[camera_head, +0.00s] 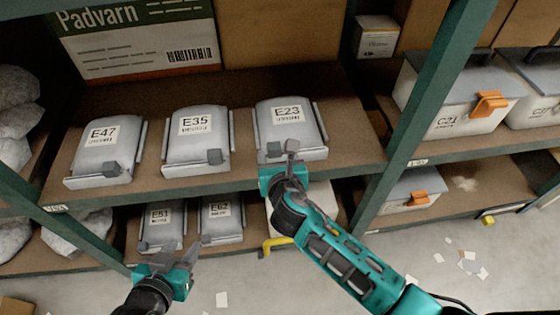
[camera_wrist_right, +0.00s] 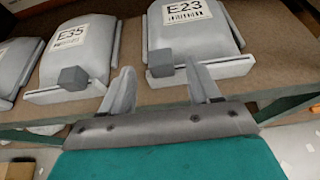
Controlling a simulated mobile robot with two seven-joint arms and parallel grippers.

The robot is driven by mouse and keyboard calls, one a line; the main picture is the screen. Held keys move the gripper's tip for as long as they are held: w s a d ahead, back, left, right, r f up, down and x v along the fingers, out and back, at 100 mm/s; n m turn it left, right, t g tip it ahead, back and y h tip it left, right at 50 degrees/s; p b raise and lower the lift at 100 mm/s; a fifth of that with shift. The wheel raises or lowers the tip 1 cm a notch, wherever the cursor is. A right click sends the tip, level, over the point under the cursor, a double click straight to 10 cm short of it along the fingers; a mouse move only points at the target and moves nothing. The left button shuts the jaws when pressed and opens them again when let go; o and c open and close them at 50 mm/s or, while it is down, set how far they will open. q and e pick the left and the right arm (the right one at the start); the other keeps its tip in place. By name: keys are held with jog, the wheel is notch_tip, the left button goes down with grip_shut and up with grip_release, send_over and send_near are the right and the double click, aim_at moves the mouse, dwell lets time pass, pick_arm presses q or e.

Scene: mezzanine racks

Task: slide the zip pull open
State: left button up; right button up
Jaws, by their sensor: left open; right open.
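Grey pouches labelled E47 (camera_head: 104,155), E35 (camera_head: 196,145) and E23 (camera_head: 290,135) lie on the shelf. Each has a dark grey block-shaped pull at its front, on a pale front rail. The E23 pull (camera_wrist_right: 160,63) is near the left end of its rail; the E35 pull (camera_wrist_right: 72,77) shows beside it. My right gripper (camera_head: 283,152) is open and empty at the shelf's front edge. In the right wrist view the E23 pull appears between its fingertips; I cannot tell whether they touch it. My left gripper (camera_head: 182,250) is open and empty, low before the lower shelf.
Pouches E51 (camera_head: 161,221) and E52 (camera_head: 222,215) lie on the lower shelf. A green rack post (camera_head: 421,115) stands right of my right gripper. Bins with orange latches, one marked C21 (camera_head: 455,100), are beyond it. A Padvarn carton (camera_head: 140,42) stands behind the pouches.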

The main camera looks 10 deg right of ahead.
pick_arm(q)
jog(key=shift+s+a+r+p, duration=0.2)
jog(key=shift+s+a+p, duration=0.1)
jog(key=shift+a+p, duration=0.1)
pick_arm(e)
jog(key=v, duration=0.5)
jog(key=shift+s, duration=0.1)
pick_arm(q)
jog(key=shift+d+r, duration=0.1)
jog(key=shift+d, duration=0.1)
